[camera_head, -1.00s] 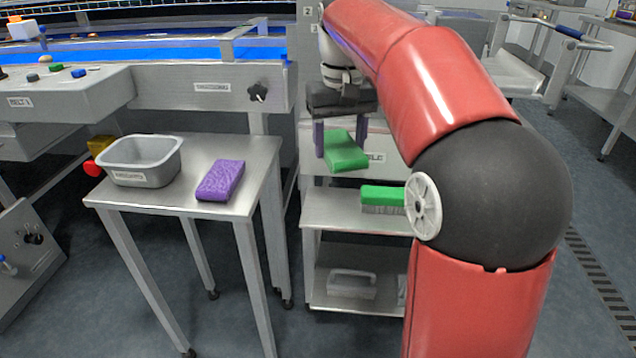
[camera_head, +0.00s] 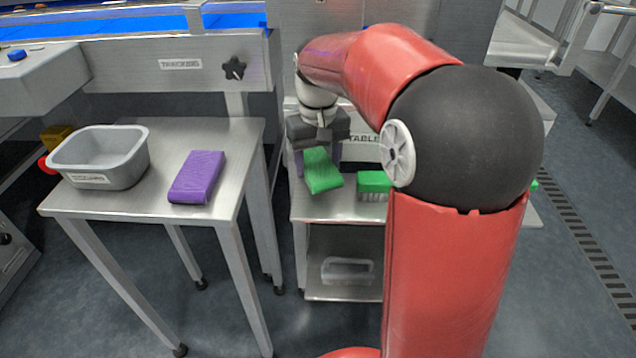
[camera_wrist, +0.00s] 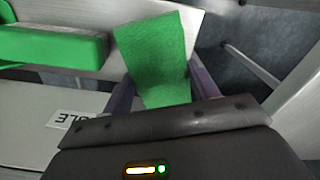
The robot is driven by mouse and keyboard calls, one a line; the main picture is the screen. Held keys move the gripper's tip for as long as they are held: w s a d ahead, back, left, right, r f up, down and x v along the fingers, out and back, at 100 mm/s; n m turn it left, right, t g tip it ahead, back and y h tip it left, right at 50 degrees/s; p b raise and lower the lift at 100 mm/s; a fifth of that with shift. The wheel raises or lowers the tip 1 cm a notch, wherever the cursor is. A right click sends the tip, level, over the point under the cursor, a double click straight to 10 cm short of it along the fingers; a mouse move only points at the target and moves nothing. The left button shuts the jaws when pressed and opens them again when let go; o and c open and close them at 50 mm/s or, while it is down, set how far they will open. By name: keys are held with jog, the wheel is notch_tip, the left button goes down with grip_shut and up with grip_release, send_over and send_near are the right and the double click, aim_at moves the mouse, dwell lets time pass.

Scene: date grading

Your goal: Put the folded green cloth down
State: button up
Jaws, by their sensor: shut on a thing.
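The folded green cloth (camera_head: 321,171) is held in my gripper (camera_head: 318,165), between its two purple fingers. In the wrist view the cloth (camera_wrist: 155,60) hangs tilted between the fingers (camera_wrist: 165,95), its far end over the pale shelf surface. I cannot tell whether the cloth touches that shelf.
A green brush (camera_head: 373,185) stands on the middle shelf, right of the cloth; it also shows in the wrist view (camera_wrist: 50,46). A clear container (camera_head: 347,270) is on the shelf below. A steel table (camera_head: 125,203) at left bears a grey tub (camera_head: 98,160) and a purple cloth (camera_head: 197,178).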

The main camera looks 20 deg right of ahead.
jog(key=shift+f, duration=2.9)
jog(key=shift+f, duration=0.1)
jog(key=o, duration=0.9)
